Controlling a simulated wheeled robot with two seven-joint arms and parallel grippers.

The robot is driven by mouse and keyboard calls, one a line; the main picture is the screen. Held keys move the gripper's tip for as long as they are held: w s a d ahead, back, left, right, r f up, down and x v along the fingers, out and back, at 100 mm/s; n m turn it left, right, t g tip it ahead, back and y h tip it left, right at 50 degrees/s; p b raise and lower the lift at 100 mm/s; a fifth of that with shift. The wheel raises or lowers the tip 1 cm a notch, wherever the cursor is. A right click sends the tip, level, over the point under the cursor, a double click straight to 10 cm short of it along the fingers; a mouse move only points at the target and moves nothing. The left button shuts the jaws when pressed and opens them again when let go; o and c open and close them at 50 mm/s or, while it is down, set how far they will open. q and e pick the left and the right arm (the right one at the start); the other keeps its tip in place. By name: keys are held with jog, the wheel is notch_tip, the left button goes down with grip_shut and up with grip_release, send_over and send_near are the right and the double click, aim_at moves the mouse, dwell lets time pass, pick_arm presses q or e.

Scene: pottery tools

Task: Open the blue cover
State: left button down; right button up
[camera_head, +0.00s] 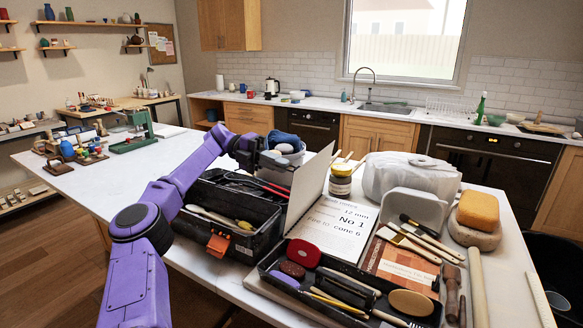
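My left arm, purple, reaches in from the left, and my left gripper (262,155) is at the left side of these items, close to the blue piece. Whether it touches anything is not clear. Its fingers are dark and small, so their opening cannot be told. My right gripper is not in view.
An open black toolbox (262,215) with tools stands below my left gripper. A white board (310,188) leans upright right of it. A black tool tray (345,285), a jar (340,182), a white wrapped bundle (410,176) and sponges (478,210) crowd the right. The table's left part is clearer.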

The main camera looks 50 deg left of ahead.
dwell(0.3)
pick_arm(q)
jog(key=c, duration=1.3)
grip_release()
jog(key=shift+w, duration=0.1)
jog(key=shift+r, duration=0.15)
jog(key=s+d+r+b, duration=0.8)
jog(key=s+d+r, duration=0.1)
jog(key=r, duration=0.3)
jog(key=shift+s+d+r+b, duration=0.25)
jog(key=shift+d+r+b, duration=0.1)
jog(key=shift+d, duration=0.35)
jog(key=shift+w, duration=0.1)
